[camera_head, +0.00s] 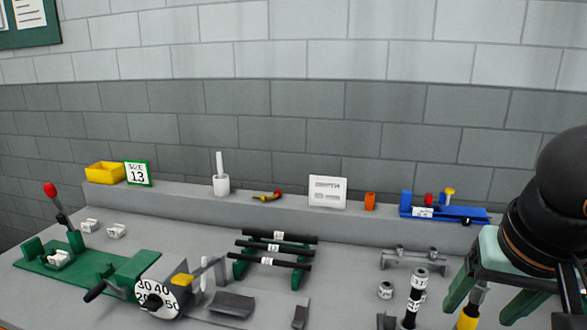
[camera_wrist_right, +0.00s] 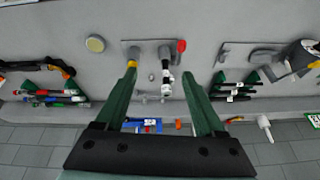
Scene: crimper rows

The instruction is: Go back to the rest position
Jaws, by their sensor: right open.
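My right gripper (camera_head: 482,308) is at the right of the head view, over the right part of the grey bench (camera_head: 345,285). Its two green fingers stand apart. In the right wrist view my right gripper (camera_wrist_right: 158,69) is also open, with nothing held between the fingers. A dark post with white labelled rings (camera_head: 416,290) stands just left of it. A yellow-ended piece (camera_head: 467,320) shows below the fingers, partly hidden by them. My left gripper is in neither view.
On the bench stand a green fixture with a numbered dial (camera_head: 155,297), a rack of black rods (camera_head: 275,248) and a grey bracket (camera_head: 415,257). A blue tool (camera_head: 440,212), white sign (camera_head: 328,192) and yellow bin (camera_head: 104,173) sit on the back ledge.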

